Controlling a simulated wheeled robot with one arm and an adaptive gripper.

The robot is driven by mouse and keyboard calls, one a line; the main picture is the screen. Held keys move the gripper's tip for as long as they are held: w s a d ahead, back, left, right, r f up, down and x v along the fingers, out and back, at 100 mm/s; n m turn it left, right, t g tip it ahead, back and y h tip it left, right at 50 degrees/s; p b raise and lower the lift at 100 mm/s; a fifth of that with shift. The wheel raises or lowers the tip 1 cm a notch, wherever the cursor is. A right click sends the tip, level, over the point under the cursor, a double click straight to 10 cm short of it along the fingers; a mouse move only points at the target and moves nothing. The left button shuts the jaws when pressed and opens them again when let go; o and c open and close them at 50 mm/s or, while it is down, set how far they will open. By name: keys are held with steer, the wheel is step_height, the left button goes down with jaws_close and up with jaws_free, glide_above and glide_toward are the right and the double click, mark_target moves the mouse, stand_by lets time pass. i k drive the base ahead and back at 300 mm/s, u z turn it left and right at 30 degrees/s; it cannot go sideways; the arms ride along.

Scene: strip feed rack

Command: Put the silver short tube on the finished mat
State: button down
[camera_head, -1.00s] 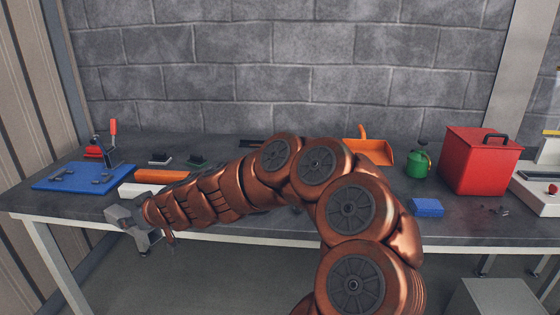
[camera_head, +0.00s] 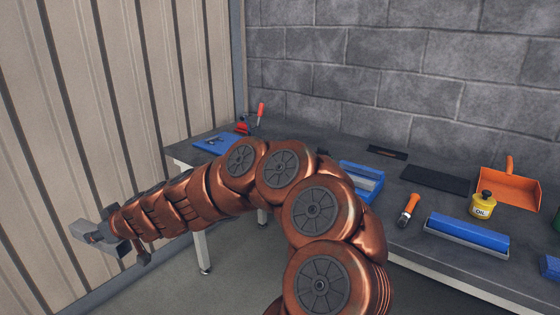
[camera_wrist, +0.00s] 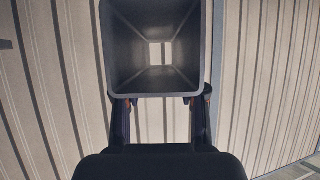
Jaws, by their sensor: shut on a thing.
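The silver short tube (camera_wrist: 153,88) is a grey, square, hollow tube. In the wrist view I look straight through its open end, with the wall behind it. My gripper (camera_wrist: 159,103) is shut on it, one finger on each side. In the head view my gripper (camera_head: 118,238) holds the tube (camera_head: 90,234) out at the left, clear of the table, before the ribbed wall. A blue mat (camera_head: 205,148) with small grey parts lies at the table's far left corner. A black mat (camera_head: 436,179) lies toward the back. I cannot tell which one is the finished mat.
The dark table (camera_head: 328,150) runs along the block wall. On it are a blue tray (camera_head: 368,178), an orange-handled tool (camera_head: 409,209), a blue block (camera_head: 466,235), a yellow oil can (camera_head: 482,206) and an orange dustpan (camera_head: 507,190). The ribbed wall (camera_head: 120,100) stands close at left.

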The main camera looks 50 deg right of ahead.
mark_target(433, 181)
steer(key=k, duration=1.45)
steer(key=z, duration=1.6)
steer(key=i, duration=1.5)
steer(key=u, duration=0.05)
